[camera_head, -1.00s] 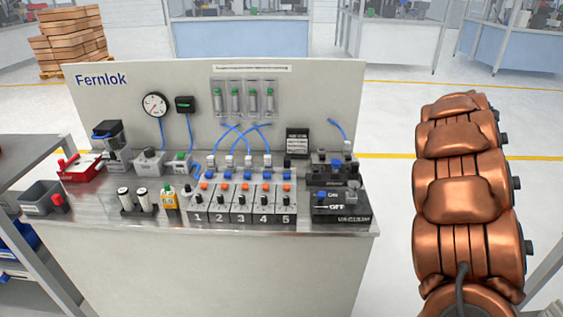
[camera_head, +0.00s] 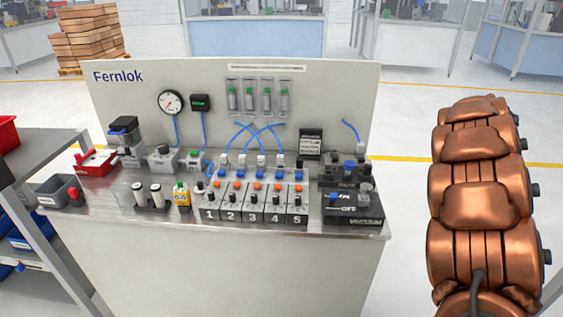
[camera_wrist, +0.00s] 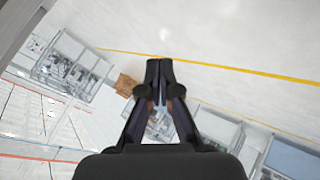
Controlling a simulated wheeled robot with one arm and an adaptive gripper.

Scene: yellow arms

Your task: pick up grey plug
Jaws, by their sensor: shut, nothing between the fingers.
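My gripper (camera_wrist: 160,66) shows in the wrist view with its dark fingertips together and nothing between them. It points at the open hall, away from the bench, and is out of the head view. The bench (camera_head: 110,236) stands ahead with many small fittings on it. A small grey piece (camera_head: 199,187) stands left of the numbered valve row, and another grey round piece (camera_head: 366,187) sits on the black vacuum box (camera_head: 350,210). Both are too small to tell which is the grey plug. Neither is near my gripper.
The upright Fernlok panel (camera_head: 140,98) closes the bench's back. Valves (camera_head: 254,205) numbered 1 to 5 stand mid-bench; a grey bin (camera_head: 58,190) is at its left end. A shelf unit (camera_head: 45,146) stands left. My copper arm is right of the bench over clear floor.

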